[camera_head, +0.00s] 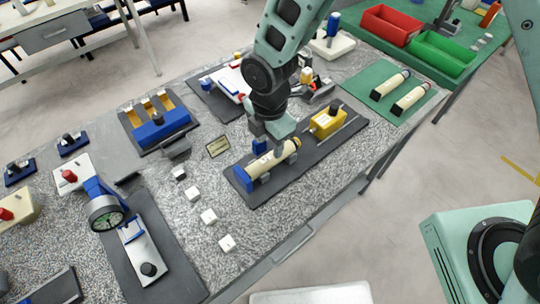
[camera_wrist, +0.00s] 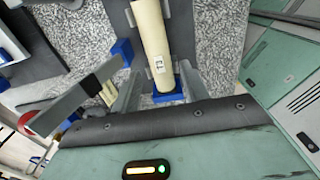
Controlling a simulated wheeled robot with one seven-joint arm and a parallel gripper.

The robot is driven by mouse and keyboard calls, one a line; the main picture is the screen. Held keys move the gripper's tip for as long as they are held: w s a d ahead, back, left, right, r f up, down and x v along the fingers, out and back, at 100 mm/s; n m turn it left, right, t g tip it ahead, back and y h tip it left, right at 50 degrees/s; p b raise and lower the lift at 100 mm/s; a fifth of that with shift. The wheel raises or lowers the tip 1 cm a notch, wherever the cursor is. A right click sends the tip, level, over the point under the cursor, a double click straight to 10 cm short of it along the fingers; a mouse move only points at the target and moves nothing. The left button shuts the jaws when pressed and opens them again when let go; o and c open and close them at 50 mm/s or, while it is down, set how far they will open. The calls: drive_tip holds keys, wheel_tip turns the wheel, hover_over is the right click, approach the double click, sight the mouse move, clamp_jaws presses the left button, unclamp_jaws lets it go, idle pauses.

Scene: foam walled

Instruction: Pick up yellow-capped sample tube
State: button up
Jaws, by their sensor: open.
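A cream sample tube (camera_head: 268,162) with a yellow cap end (camera_head: 294,144) lies nearly flat in a holder with blue end parts on a dark mat (camera_head: 310,158). My gripper (camera_head: 276,146) is over the tube from above, near its cap half. In the wrist view the tube (camera_wrist: 154,40) runs between the two fingers of my gripper (camera_wrist: 159,76), with a gap visible on each side. The fingers are open and hold nothing. The cap is not in sight in the wrist view. A blue holder part (camera_wrist: 168,95) shows near the tube's lower end.
A yellow block (camera_head: 327,121) stands beside the tube's cap end on the same mat. Two more cream tubes (camera_head: 390,85) lie on a green mat (camera_head: 376,74) at the back right. Several small white cubes (camera_head: 209,216) and a dial gauge (camera_head: 106,214) are to the left.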

sight(270, 156)
drive_tip(key=shift+w+d+f+p, duration=0.15)
drive_tip(key=shift+f+p, duration=0.6)
drive_tip(key=shift+f, duration=1)
drive_tip(key=shift+w+a+f+p, duration=0.15)
drive_tip(key=shift+f+p, duration=0.55)
drive_tip(key=shift+f, duration=1.05)
drive_tip(key=shift+d, duration=0.1)
drive_tip(key=c, duration=0.9)
clamp_jaws()
drive_tip(key=shift+r, duration=0.15)
